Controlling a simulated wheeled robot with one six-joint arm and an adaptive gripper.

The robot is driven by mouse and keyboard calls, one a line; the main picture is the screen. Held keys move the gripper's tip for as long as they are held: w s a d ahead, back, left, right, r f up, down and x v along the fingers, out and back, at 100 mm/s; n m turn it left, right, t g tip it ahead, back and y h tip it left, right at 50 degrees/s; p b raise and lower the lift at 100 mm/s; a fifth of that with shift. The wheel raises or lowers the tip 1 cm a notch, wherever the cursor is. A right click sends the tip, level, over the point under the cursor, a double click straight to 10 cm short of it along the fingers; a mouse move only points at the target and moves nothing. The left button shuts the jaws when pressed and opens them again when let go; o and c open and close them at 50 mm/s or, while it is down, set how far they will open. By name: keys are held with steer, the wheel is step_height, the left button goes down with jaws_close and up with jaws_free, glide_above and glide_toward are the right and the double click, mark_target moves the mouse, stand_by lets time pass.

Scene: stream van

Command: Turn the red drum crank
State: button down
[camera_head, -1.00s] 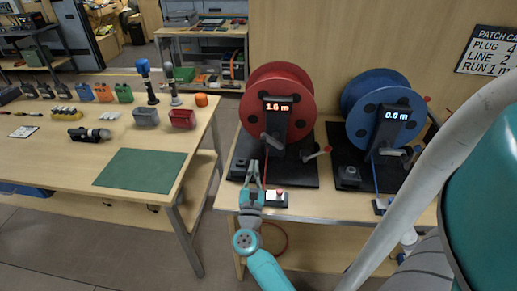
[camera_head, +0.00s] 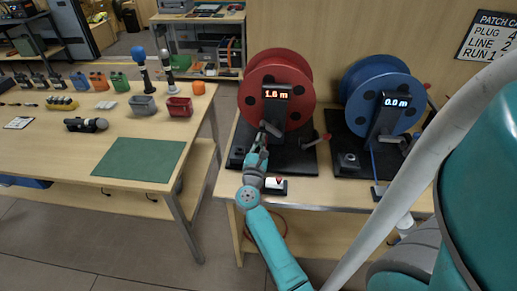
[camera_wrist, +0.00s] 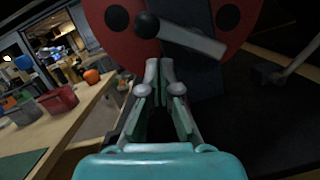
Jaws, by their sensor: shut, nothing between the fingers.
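The red drum (camera_head: 249,75) stands upright on a black base on the bench, with a small display (camera_head: 276,94) on the grey post in front of it. Its crank (camera_head: 273,130) is a grey arm below the display. In the wrist view the crank arm (camera_wrist: 192,41) slants down to the right from a round black knob (camera_wrist: 147,25) at its left end. My gripper (camera_head: 263,137) is shut and empty. Its fingertips (camera_wrist: 160,64) show just below the crank and knob; whether they touch is unclear.
A blue drum (camera_head: 352,84) with its own display stands to the right. The left table (camera_head: 60,150) holds bins and microphones.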

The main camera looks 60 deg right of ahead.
steer(key=shift+w+d+r, duration=0.1)
steer(key=shift+d, duration=0.2)
stand_by(0.4)
